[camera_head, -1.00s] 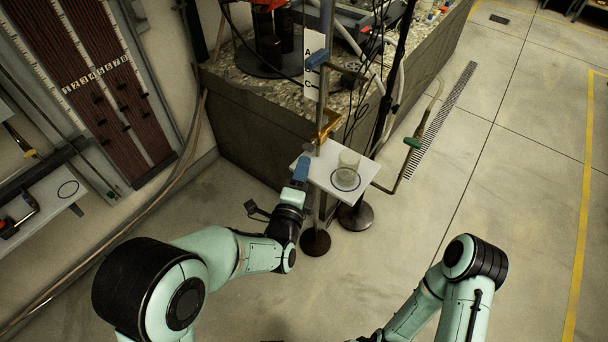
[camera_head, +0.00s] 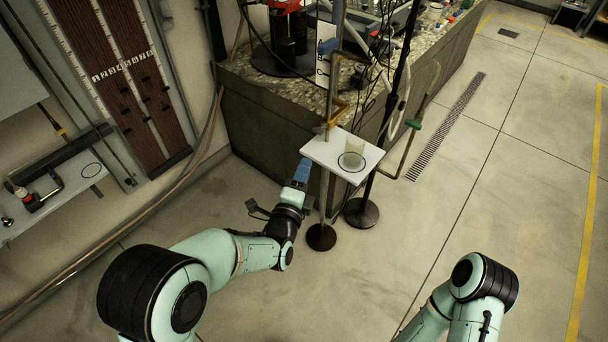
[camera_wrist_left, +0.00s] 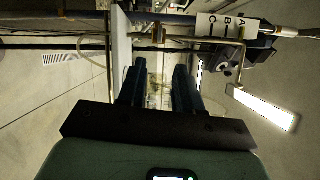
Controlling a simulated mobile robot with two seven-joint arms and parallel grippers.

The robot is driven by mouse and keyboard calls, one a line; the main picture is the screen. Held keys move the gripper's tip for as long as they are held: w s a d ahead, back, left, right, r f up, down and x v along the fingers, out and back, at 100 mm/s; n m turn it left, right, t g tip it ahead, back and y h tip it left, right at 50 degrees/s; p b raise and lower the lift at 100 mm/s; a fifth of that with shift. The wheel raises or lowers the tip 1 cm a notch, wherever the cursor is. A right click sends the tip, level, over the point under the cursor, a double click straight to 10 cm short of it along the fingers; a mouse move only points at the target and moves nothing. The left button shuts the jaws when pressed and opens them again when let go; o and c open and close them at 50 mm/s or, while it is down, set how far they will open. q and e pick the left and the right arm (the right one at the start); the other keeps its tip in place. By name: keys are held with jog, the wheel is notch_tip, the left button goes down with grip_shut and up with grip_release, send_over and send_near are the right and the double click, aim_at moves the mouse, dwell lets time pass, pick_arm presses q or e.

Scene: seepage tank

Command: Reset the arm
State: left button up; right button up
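My left gripper (camera_head: 303,170) is low beside the left edge of a small white platform (camera_head: 322,152) on a stand. In the left wrist view its two dark fingers (camera_wrist_left: 159,75) are apart with nothing clearly held between them. A clear glass beaker (camera_head: 354,155) stands upright on the platform, over a drawn dark ring. The platform shows edge-on in the left wrist view (camera_wrist_left: 121,50), left of the fingers. My right arm comes in at the lower right, and its gripper is out of view.
Two round dark stand bases (camera_head: 321,237) are on the floor under the platform. A stone-topped tank (camera_head: 262,125) is behind it. A wall shelf (camera_head: 60,195) with a drawn ring and small tools is at left. The floor (camera_head: 440,225) at right is clear.

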dwell(0.4)
pick_arm(q)
jog(key=s+a+f+n+g+y+p, duration=0.1)
jog(key=s+a+f+n+g+p, duration=0.35)
jog(key=f, duration=0.85)
jog(key=s+a+f+n+g+y+p, duration=0.1)
jog(key=s+a+f+n+g+y, duration=0.1)
jog(key=s+a+f+n+g, duration=0.8)
jog(key=s+d+f+n+g+p, duration=0.1)
jog(key=s+f+n, duration=0.1)
jog(key=s+n, duration=0.2)
jog(key=s+d+f+n+g+h+p, duration=0.1)
jog(key=s+d+f+n+g+p, duration=0.1)
jog(key=s, duration=0.9)
jog(key=s+d+f+n+g+h+p, duration=0.1)
jog(key=s+f+n, duration=0.3)
jog(key=s, duration=0.3)
jog(key=shift+s+d+f+n+p, duration=0.25)
jog(key=shift+n+p, duration=0.05)
jog(key=shift+n, duration=0.55)
